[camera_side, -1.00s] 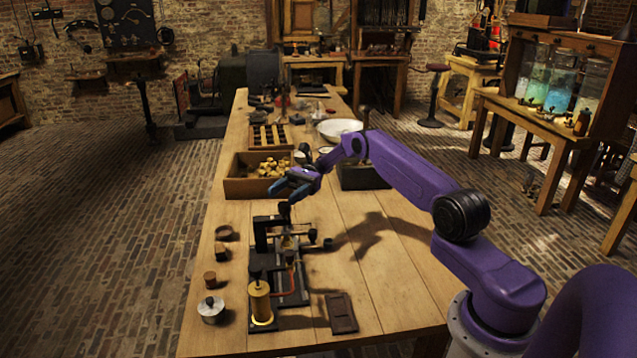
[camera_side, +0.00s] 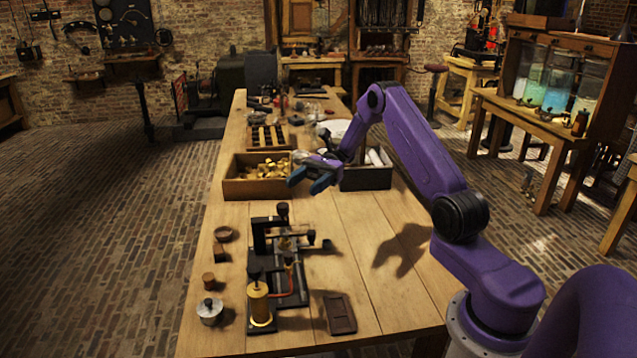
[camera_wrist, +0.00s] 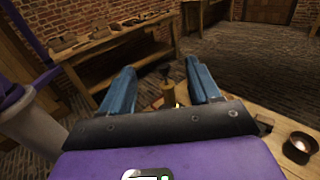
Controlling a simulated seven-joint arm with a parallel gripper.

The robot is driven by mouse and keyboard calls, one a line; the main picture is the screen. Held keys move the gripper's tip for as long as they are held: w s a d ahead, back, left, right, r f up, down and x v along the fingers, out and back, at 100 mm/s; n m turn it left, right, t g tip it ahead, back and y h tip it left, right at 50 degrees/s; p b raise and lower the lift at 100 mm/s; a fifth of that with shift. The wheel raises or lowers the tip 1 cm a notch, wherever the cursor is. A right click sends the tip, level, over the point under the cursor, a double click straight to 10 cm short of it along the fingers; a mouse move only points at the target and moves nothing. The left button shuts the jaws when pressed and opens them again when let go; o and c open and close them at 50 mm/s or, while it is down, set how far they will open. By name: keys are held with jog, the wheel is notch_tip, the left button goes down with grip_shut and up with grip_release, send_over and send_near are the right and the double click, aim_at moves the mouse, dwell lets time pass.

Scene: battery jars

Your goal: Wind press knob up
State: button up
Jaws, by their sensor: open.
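The press is a small black-framed device (camera_side: 262,240) on the wooden bench, with a dark round knob (camera_side: 282,209) at its top. A brass cylinder (camera_side: 260,302) stands on the same dark base, nearer the front. My gripper (camera_side: 311,183) is above and behind the press, to the right of the knob and apart from it. Its blue fingers are spread with nothing between them. In the wrist view, the two fingers (camera_wrist: 160,92) stand wide apart. A small dark knob-like shape shows between them, but I cannot tell whether it is the press knob.
A wooden box of brass pieces (camera_side: 230,190) stands left of my gripper, and a dark box (camera_side: 366,180) stands right. Small round parts and a metal pot (camera_side: 210,312) line the left edge. A dark plate (camera_side: 340,313) lies front right.

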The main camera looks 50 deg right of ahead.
aim_at(276, 218)
jog(key=shift+s+a+r, duration=0.1)
jog(key=shift+s+r, duration=0.25)
jog(key=shift+s, duration=0.4)
jog(key=shift+s+a+r, duration=0.15)
jog(key=shift+s+r, duration=0.15)
jog(key=shift+s, duration=0.4)
jog(key=shift+s+a+r, duration=0.1)
jog(key=shift+s+r, duration=0.25)
jog(key=shift+s, duration=0.4)
jog(key=w+d+f+m+t+h, duration=0.4)
jog(key=d+f+m+t, duration=0.5)
jog(key=d+f+t, duration=0.45)
jog(key=shift+g, duration=0.25)
jog(key=x, duration=1.7)
jog(key=shift+w+d, duration=0.15)
